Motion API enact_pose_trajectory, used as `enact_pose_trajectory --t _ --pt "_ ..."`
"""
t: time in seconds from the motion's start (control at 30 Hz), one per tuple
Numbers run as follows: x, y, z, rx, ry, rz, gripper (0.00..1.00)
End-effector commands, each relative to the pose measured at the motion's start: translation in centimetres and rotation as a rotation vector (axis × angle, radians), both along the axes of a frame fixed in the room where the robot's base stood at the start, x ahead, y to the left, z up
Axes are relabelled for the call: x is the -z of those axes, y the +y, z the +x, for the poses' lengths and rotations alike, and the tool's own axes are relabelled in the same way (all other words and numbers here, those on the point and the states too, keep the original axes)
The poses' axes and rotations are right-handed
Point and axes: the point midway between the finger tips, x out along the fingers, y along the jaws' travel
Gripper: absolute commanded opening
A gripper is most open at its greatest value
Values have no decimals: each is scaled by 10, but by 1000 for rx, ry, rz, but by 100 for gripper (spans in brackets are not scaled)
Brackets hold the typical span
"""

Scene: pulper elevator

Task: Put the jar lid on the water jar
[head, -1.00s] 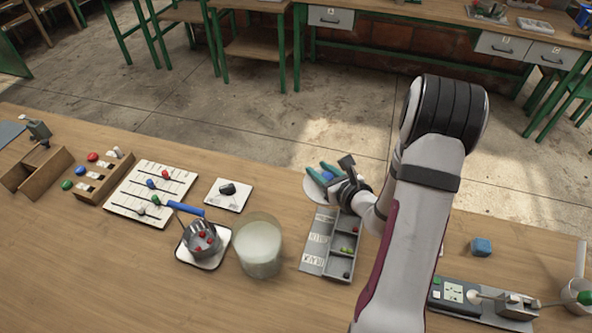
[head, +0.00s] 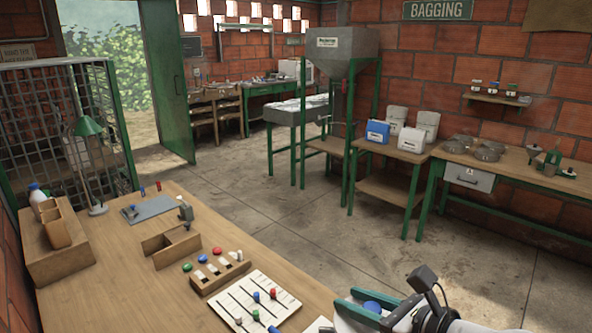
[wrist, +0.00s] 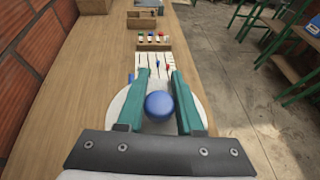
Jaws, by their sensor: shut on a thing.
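The jar lid is a pale round disc (wrist: 199,108) with a round blue knob (wrist: 159,106). My gripper (wrist: 159,98) is shut on the knob, with one teal finger on each side. In the head view my gripper (head: 365,302) is at the bottom right edge, with the blue knob (head: 372,306) between its fingers and part of the pale lid (head: 342,322) below. The lid is held above the table. The water jar is not seen in either view now; the lid and gripper hide part of the table in the wrist view.
The wooden table (head: 120,285) bears a white board with sliders (head: 262,303), a rack with coloured knobs (head: 220,272), an open wooden box (head: 172,246) and a green lamp (head: 88,150). A brick wall (wrist: 45,50) runs along the left.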

Motion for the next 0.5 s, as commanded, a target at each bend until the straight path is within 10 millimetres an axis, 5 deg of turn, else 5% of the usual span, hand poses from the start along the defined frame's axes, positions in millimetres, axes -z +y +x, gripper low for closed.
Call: enact_pose_trajectory --t 0.2,0.33,0.5 --pt "53 -45 -46 -382 3 12 0" --pt "69 -65 -79 -518 -1 11 0" --pt "88 -48 -82 -574 0 10 0"
